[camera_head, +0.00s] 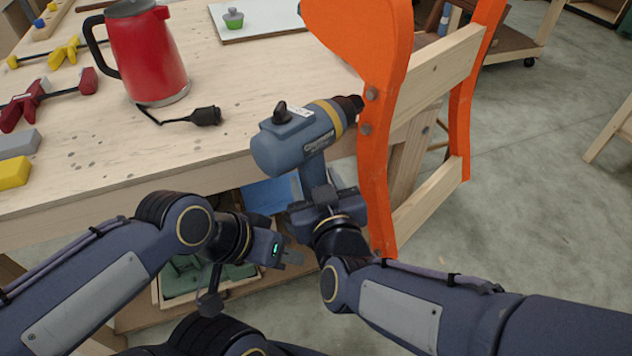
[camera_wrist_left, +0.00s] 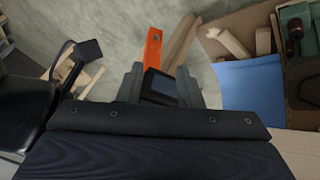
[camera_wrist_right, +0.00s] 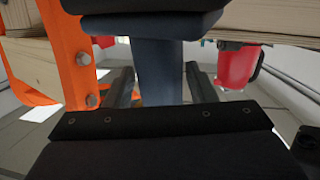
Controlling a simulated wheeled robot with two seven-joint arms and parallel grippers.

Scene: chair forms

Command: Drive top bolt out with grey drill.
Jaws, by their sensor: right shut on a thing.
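The grey drill (camera_head: 290,145) with a yellow ring is held upright, its dark chuck pointing right at the orange chair form (camera_head: 375,190). The top bolt (camera_head: 371,94) is on the form's near edge, right by the chuck tip; I cannot tell whether they touch. A second bolt (camera_head: 366,129) sits below it. My right gripper (camera_head: 322,203) is shut on the drill's handle, which shows between the fingers in the right wrist view (camera_wrist_right: 157,72). My left gripper (camera_head: 291,257) is empty below the drill, its fingers apart in the left wrist view (camera_wrist_left: 159,85).
The wooden table (camera_head: 110,165) carries a red kettle (camera_head: 150,55), a black plug (camera_head: 206,116), red clamps (camera_head: 30,103) and a yellow block (camera_head: 14,173). A blue thing (camera_head: 270,195) and an open box (camera_head: 215,285) are under the table edge. Floor is open at right.

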